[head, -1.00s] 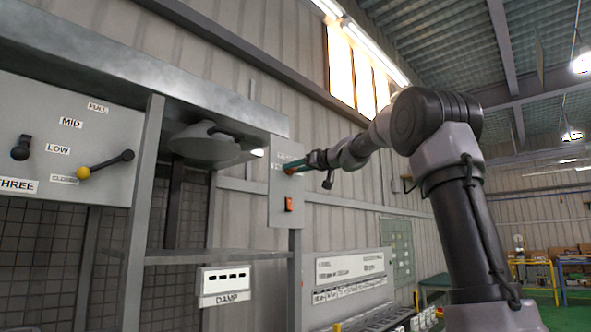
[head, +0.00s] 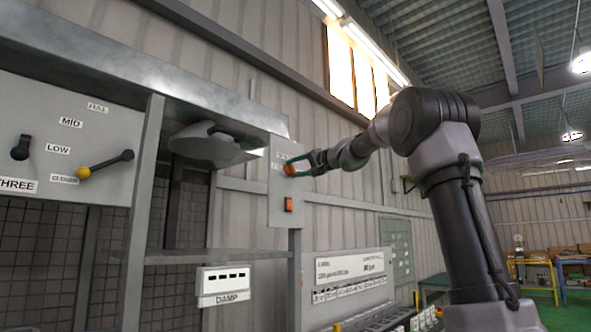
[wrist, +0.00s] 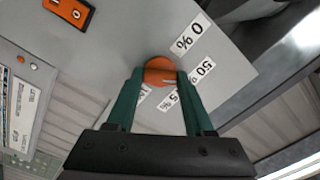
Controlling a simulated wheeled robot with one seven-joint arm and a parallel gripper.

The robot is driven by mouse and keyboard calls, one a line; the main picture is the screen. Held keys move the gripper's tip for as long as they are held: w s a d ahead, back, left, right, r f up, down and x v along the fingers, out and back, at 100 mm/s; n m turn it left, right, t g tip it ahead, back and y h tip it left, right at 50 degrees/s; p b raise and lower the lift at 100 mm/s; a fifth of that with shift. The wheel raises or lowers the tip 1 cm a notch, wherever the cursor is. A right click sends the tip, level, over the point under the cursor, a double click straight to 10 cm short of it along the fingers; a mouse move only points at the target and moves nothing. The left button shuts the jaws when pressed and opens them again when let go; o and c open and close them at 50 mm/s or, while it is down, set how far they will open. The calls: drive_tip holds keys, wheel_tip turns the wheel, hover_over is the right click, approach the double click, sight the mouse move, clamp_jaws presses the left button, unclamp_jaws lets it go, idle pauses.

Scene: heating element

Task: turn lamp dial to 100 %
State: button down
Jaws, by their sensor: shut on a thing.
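The round orange lamp dial (head: 289,169) is on a narrow grey panel (head: 280,226) at the centre of the head view. My gripper (head: 293,167) reaches it from the right, with one teal finger above and one below. In the wrist view the dial (wrist: 159,69) sits between the tips of my gripper (wrist: 158,77), which is shut on it. White labels "0 %" (wrist: 192,35) and "50 %" (wrist: 202,72) lie to its right. Other labels below are partly hidden by the fingers. The dial's pointer mark cannot be made out.
An orange rocker switch (head: 289,204) is just below the dial on the same panel. A grey lamp (head: 203,147) hangs left of the panel. A lever with a yellow knob (head: 84,173) is further left.

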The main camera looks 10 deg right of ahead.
drive_tip(key=m, duration=0.6)
drive_tip(key=shift+f+m, duration=0.1)
drive_tip(key=shift+m, duration=0.2)
drive_tip(key=m, duration=1.2)
drive_tip(key=shift+f+m, duration=0.1)
drive_tip(key=shift+m, duration=0.2)
drive_tip(key=m, duration=0.5)
drive_tip(key=shift+f+m, duration=0.1)
drive_tip(key=shift+m, duration=0.2)
drive_tip(key=shift+c, duration=1.4)
unclamp_jaws()
